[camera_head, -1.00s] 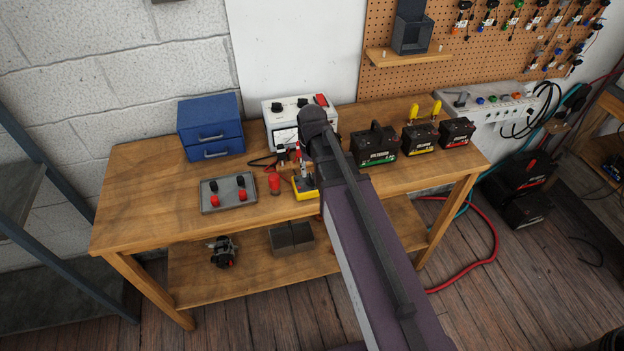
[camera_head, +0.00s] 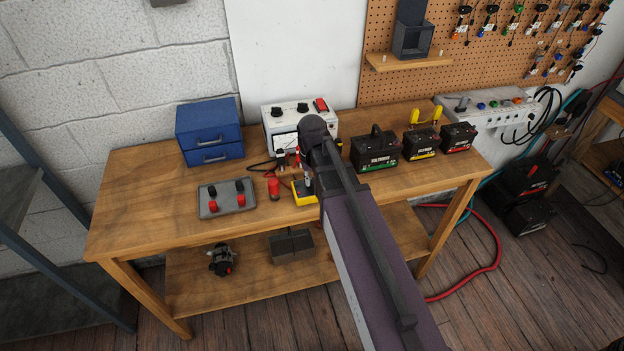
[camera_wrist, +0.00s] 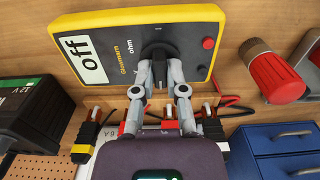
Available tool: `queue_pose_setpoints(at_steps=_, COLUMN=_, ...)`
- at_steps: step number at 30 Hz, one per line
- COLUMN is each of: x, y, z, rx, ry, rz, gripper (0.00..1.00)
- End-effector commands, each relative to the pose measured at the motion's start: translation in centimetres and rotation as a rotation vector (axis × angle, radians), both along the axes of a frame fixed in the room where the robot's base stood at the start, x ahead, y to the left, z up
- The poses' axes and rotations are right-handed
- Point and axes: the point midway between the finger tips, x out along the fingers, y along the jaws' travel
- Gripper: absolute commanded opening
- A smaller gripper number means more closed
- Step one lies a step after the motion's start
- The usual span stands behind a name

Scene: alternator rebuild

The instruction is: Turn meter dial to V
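The yellow meter (camera_wrist: 75,45) fills the upper left of the wrist view. In the head view the yellow meter (camera_head: 304,196) lies at the bench's front edge, partly hidden by my arm.
On the wooden bench (camera_head: 150,195), a grey panel with red and black terminals (camera_head: 228,208) and a red cylinder (camera_head: 274,187) stand left of the meter. A blue drawer box (camera_head: 209,130), a white instrument (camera_head: 286,118) and several black batteries (camera_head: 375,150) stand farther back. The left end is clear.

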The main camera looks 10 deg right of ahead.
Motion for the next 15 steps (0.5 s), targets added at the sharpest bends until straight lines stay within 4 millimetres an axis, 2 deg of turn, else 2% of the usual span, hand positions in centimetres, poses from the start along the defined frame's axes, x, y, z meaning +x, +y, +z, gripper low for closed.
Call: queue_pose_setpoints(at_steps=15, x=-0.01, y=-0.03, z=-0.02, rx=-0.001, ry=0.0, rz=-0.047, gripper=0.0)
